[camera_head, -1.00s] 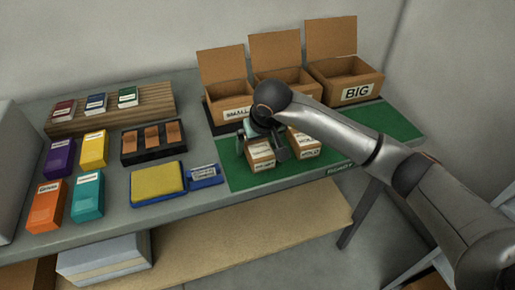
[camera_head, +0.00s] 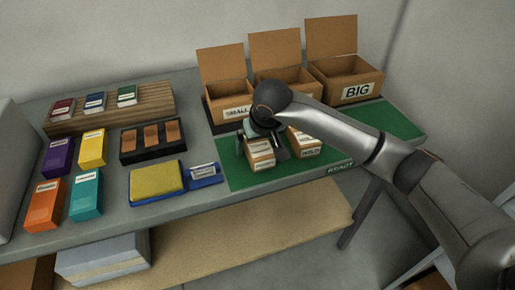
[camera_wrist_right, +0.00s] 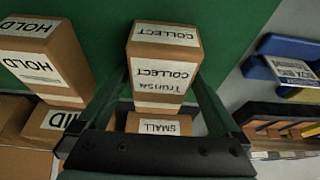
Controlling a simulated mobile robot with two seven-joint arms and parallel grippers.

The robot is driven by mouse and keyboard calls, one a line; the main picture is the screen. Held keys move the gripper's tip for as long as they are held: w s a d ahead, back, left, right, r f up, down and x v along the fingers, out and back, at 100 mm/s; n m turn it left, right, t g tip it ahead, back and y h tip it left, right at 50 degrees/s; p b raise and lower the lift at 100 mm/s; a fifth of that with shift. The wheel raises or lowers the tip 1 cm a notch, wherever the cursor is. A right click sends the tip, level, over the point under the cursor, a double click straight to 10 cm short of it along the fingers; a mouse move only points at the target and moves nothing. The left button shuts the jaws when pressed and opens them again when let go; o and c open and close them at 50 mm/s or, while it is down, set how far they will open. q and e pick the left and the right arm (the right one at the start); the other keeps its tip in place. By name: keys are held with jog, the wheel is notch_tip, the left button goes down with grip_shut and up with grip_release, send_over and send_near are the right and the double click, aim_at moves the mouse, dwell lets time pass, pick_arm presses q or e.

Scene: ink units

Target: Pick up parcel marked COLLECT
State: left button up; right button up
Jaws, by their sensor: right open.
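The parcel marked COLLECT (camera_head: 261,158) is a small brown carton with white labels, standing on the green mat (camera_head: 240,179). In the right wrist view the COLLECT parcel (camera_wrist_right: 164,60) lies between the two fingers, with its label upside down. My right gripper (camera_head: 262,149) is open, one finger on each side of this parcel; it also shows in the wrist view (camera_wrist_right: 161,88). I cannot tell whether a finger touches it. A second parcel (camera_head: 306,148), marked HOLD in the wrist view (camera_wrist_right: 40,62), stands beside it to the right. My left gripper is not in view.
Open cartons stand behind: SMALL (camera_head: 228,97), a middle one partly hidden by my arm, and BIG (camera_head: 345,80). A yellow pad (camera_head: 156,179) on a blue tray lies left of the mat. Ink boxes and a black holder (camera_head: 153,154) stand further left.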

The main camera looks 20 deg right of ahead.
jog(key=shift+c, duration=0.4)
jog(key=c, duration=1.4)
jog(key=shift+r, duration=0.1)
jog(key=shift+c, duration=0.2)
